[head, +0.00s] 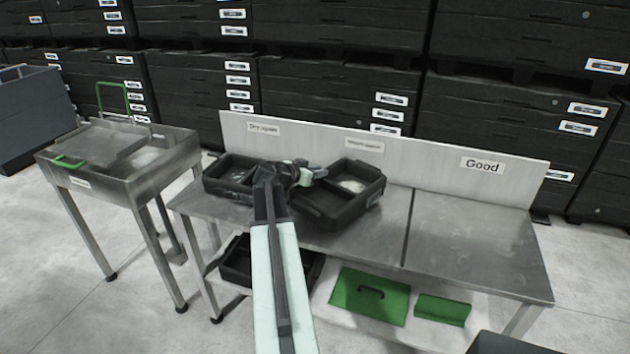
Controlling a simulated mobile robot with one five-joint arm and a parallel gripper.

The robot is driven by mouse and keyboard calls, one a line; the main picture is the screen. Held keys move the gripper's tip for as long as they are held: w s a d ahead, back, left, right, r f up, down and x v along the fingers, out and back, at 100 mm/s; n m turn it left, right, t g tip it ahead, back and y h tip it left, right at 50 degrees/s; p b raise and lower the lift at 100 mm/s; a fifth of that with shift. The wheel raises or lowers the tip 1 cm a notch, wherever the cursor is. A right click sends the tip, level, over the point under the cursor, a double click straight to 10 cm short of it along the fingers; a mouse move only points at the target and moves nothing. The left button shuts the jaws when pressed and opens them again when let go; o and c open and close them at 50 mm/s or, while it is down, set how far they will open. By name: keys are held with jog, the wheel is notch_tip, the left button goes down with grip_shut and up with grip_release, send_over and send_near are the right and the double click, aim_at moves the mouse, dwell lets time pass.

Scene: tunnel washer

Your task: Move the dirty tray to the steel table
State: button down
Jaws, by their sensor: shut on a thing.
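A black tray (367,203) with a pale patch inside sits at a skew on the long steel table (450,240), below the middle sign. I cannot tell for sure that the patch is dirt. My gripper (318,173) is shut at this tray's left, far edge; my wrist hides part of the contact. A second black tray (215,186) stands to the left, with small light specks inside, partly hidden by my arm. A separate steel stand (120,172) with a basin and green handles is at the far left.
The table's right part, below the "Good" sign (482,165), is bare. A low back panel (415,160) runs behind it. The lower shelf holds a black tray (236,270) and green pieces (372,296). Stacked black crates (190,98) fill the back.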

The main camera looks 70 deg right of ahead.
aim_at(295, 188)
notch_tip(295, 188, down, 4)
jog(key=b, duration=0.3)
jog(key=shift+s+r, duration=0.1)
jog(key=shift+r, duration=0.25)
jog(key=shift+w+a+f, duration=0.1)
jog(key=shift+w, duration=0.1)
jog(key=c, duration=1.3)
grip_release()
jog(key=shift+r+p, duration=0.25)
jog(key=shift+p, duration=0.05)
jog(key=p+v, duration=0.4)
jog(key=v, duration=0.7)
jog(key=shift+a, duration=0.45)
